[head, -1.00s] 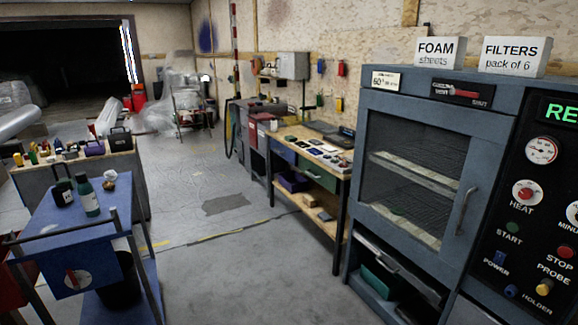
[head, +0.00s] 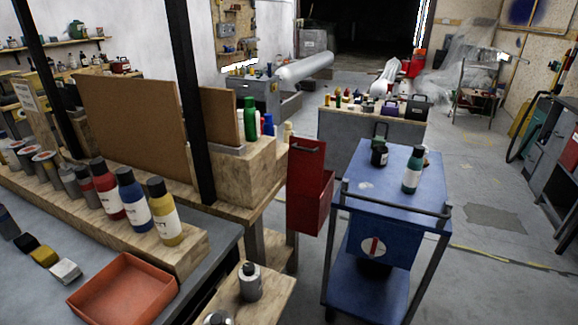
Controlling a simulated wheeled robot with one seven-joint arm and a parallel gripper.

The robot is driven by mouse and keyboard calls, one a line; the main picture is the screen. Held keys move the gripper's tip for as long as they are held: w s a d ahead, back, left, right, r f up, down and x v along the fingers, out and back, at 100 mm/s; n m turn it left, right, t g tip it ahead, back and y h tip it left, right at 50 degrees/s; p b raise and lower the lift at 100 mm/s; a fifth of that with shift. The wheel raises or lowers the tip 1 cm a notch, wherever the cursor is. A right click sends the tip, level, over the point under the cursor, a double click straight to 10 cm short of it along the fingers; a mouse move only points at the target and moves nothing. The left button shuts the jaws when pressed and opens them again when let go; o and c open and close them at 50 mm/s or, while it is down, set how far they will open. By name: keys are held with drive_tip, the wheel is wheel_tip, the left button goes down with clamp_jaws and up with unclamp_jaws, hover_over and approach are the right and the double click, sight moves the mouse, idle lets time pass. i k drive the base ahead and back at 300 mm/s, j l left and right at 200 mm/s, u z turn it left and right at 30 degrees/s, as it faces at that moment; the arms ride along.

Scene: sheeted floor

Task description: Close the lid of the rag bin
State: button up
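A red metal bin (head: 311,203) hangs at the end of the wooden bench, just left of the blue cart. It looks like the rag bin, but I can read no label on it. Its red lid (head: 307,158) stands upright, with a small handle near the top, so the bin looks open. Its inside is hidden from here. My gripper is not in view.
A blue cart (head: 394,187) with bottles on top stands close to the bin's right. A bench (head: 95,245) with paint bottles and an orange tray (head: 122,289) fills the left. A small wooden stand (head: 240,297) is in front. Open floor (head: 490,285) lies right.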

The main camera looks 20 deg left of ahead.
sight(306, 160)
drive_tip(key=i+l+u, duration=0.2)
drive_tip(key=u, duration=0.15)
drive_tip(key=i+l+u, duration=0.6)
drive_tip(key=i+u, duration=0.15)
drive_tip(key=i+l+u, duration=0.35)
